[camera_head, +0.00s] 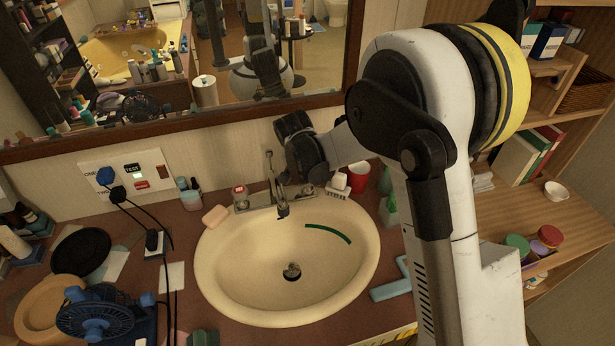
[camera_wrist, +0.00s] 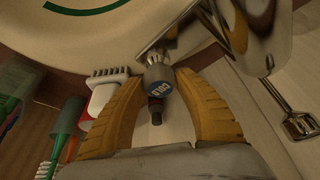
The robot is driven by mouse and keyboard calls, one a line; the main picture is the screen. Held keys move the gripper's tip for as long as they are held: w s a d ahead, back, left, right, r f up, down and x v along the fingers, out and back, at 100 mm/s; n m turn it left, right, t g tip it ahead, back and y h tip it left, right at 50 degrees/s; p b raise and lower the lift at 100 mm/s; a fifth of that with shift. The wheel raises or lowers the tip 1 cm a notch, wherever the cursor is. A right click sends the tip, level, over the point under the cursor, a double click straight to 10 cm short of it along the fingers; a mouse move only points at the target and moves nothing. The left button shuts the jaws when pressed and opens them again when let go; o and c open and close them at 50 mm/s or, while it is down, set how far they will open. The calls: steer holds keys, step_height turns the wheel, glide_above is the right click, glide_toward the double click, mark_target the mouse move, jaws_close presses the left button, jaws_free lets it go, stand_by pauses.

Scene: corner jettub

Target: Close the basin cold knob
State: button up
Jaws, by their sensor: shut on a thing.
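The cold knob (camera_wrist: 160,84) is a small metal knob with a blue cap lettered "COLD", seen between my fingertips in the wrist view. My gripper (camera_wrist: 160,76) has two orange-yellow fingers, one on each side of the knob, and is shut on it. In the head view, my dark wrist hides most of the gripper behind the basin's right rear rim. The cream basin (camera_head: 215,262) has a metal faucet (camera_head: 282,208) at its back. The hot knob (camera_head: 239,191) with a red cap is left of the faucet. I see no clear running water.
A soap bar (camera_head: 215,216) lies at the rim's left. The mirror (camera_head: 180,118) rises behind. A fan (camera_head: 95,312) stands at front left.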

steer(key=o, duration=1.2)
steer(key=v, duration=1.2)
steer(key=s+d+r+n+t+y, duration=0.1)
steer(key=s+d+r+n, duration=0.1)
steer(key=s+d+r, duration=0.65)
steer(key=s+d+f+n+t, duration=0.1)
steer(key=s+d, duration=0.2)
steer(key=s, duration=0.5)
steer(key=s+d+f+n, duration=0.1)
steer(key=s+d, duration=0.2)
steer(key=s, duration=0.5)
steer(key=shift+s+d+t+y, duration=0.3)
steer(key=shift+s+t+y, duration=0.05)
steer(key=shift+t+y, duration=0.05)
